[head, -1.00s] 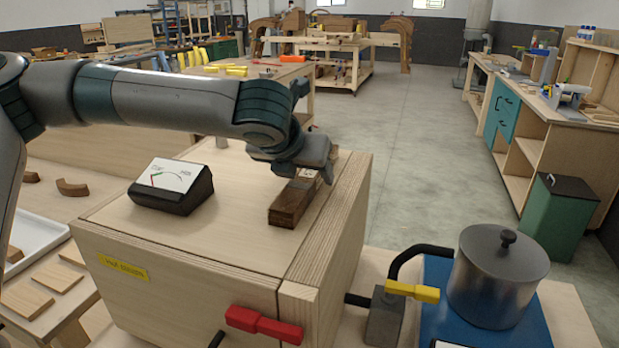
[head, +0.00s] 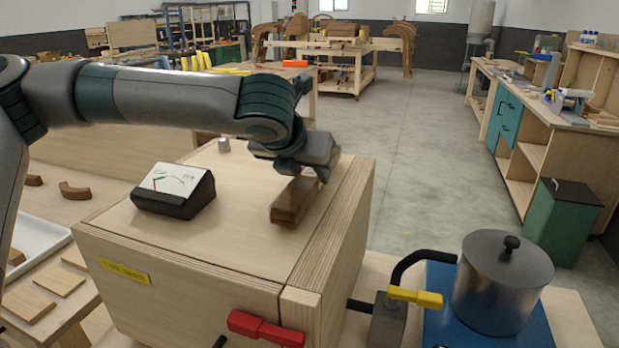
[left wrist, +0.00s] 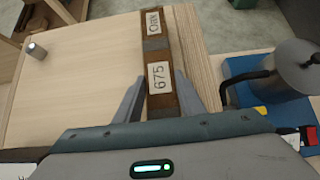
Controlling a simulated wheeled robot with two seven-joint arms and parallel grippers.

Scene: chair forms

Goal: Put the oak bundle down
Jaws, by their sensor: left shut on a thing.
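The oak bundle (head: 293,203) is a short stack of brown strips over the right part of the big pale wooden box's lid (head: 215,240). My right gripper is not in view.
A dark meter (head: 172,191) and a small metal knob (head: 224,146) sit on the lid. A red-handled lever (head: 265,328) is at the box front. A metal pot (head: 503,280) stands on a blue base to the right, beside a yellow-handled valve (head: 415,297).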

